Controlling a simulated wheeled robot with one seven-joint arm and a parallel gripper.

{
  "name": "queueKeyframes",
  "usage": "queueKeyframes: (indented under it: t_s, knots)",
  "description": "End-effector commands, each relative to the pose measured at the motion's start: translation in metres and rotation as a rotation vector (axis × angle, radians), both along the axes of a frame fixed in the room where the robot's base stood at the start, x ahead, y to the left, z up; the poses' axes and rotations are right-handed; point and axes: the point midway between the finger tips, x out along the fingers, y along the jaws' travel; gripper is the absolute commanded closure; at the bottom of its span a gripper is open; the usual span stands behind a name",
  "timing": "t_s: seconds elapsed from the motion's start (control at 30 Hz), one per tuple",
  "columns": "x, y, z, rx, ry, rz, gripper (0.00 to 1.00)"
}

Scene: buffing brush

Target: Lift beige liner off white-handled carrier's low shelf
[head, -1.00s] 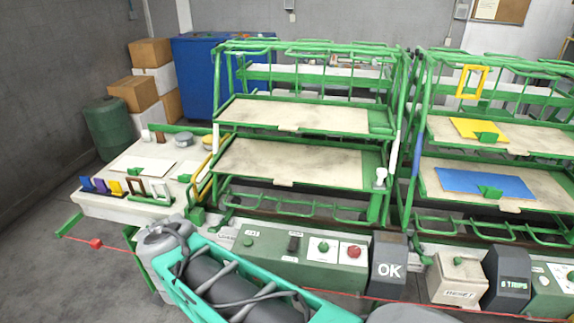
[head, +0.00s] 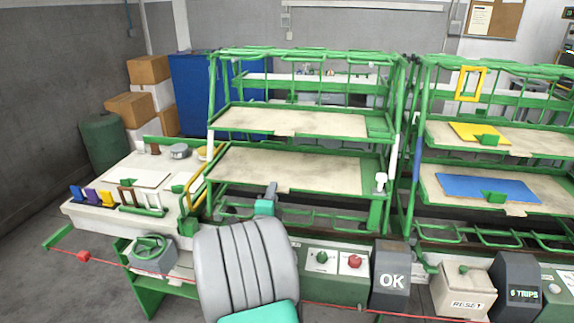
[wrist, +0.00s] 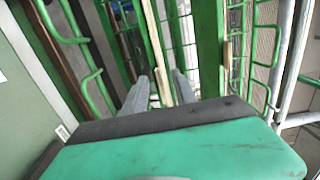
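The left green carrier has white handles, one of them a white knob (head: 380,180) at its right side. A flat beige liner (head: 315,172) lies on its low shelf, with a small tab at the front edge. My gripper (head: 270,190) is at the front edge of this shelf, near the tab, partly hidden behind my arm. In the wrist view my gripper (wrist: 160,92) shows two grey fingers apart. A thin beige edge (wrist: 160,45) runs between them in the picture; I cannot tell whether they touch it.
Another beige liner (head: 290,121) lies on the shelf above. The right carrier holds a yellow plate (head: 475,132) and a blue plate (head: 480,187). A white table (head: 95,212) with coloured handles stands left. Control boxes, including the OK box (head: 391,275), line the front.

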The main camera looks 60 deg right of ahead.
Motion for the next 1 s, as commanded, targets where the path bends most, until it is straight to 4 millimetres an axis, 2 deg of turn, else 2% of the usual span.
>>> queueKeyframes:
  t_s: [0.1,0.3,0.7,1.0]
  knots:
    - [0.0046,-0.0096,0.0001,0.001,0.000,0.000,0.67]
    - [0.0053,-0.0097,-0.0011,0.001,0.000,0.001,0.67]
    - [0.0053,-0.0093,-0.0010,0.001,0.000,0.001,0.99]
    - [0.0052,-0.0093,-0.0010,0.001,0.000,0.001,1.00]
